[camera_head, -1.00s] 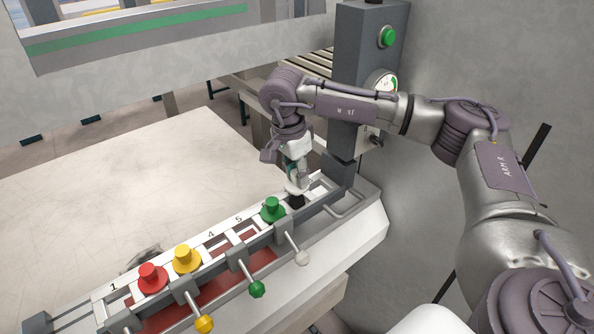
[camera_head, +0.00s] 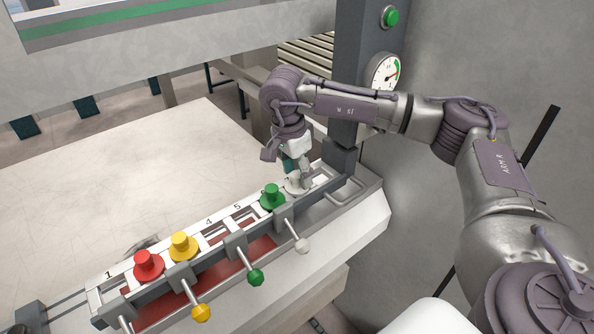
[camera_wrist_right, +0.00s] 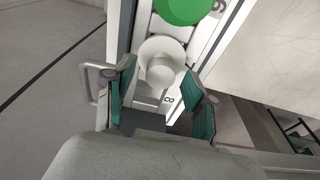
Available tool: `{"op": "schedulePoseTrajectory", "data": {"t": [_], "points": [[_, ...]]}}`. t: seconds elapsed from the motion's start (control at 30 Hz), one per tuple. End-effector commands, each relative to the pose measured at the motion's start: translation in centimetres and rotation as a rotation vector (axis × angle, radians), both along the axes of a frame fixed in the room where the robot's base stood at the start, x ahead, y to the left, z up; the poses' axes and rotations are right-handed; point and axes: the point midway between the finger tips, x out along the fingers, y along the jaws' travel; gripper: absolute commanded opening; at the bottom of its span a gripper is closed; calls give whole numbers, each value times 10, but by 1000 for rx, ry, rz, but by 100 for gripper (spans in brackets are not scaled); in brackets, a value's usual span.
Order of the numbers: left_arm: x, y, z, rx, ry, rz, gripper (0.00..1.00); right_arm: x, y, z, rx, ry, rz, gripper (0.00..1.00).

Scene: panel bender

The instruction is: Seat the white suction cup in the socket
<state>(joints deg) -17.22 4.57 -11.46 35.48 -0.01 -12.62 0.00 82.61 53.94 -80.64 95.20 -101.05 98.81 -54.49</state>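The white suction cup (camera_head: 297,186) sits at the right part of the rail (camera_head: 327,181), just right of the green cup, and appears upright in its socket. In the right wrist view the white cup (camera_wrist_right: 163,66) shows as a round knob over a wider disc. My right gripper (camera_head: 300,178) is directly above it. In the wrist view the green-padded fingers of this gripper (camera_wrist_right: 160,82) are spread on either side of the knob, with a gap visible at the left. The socket under the cup is hidden. My left gripper is not in view.
Red (camera_head: 147,264), yellow (camera_head: 183,246) and green (camera_head: 271,196) cups stand along the rail. Levers with coloured knobs stick out in front, including a white knob (camera_head: 303,246). A grey post (camera_head: 358,75) with a gauge (camera_head: 385,72) stands behind. The pale table (camera_head: 90,200) is clear.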

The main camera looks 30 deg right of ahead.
Motion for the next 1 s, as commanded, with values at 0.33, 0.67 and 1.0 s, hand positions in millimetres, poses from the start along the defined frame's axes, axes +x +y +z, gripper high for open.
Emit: {"op": "schedulePoseTrajectory", "data": {"t": [0.33,0.67,1.0], "points": [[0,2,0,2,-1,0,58,0,1,4,0,-1,0,58],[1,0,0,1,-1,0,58,0,10,64,1,-4,1,58],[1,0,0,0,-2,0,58,-1,18,114,0,-1,0,58]]}}
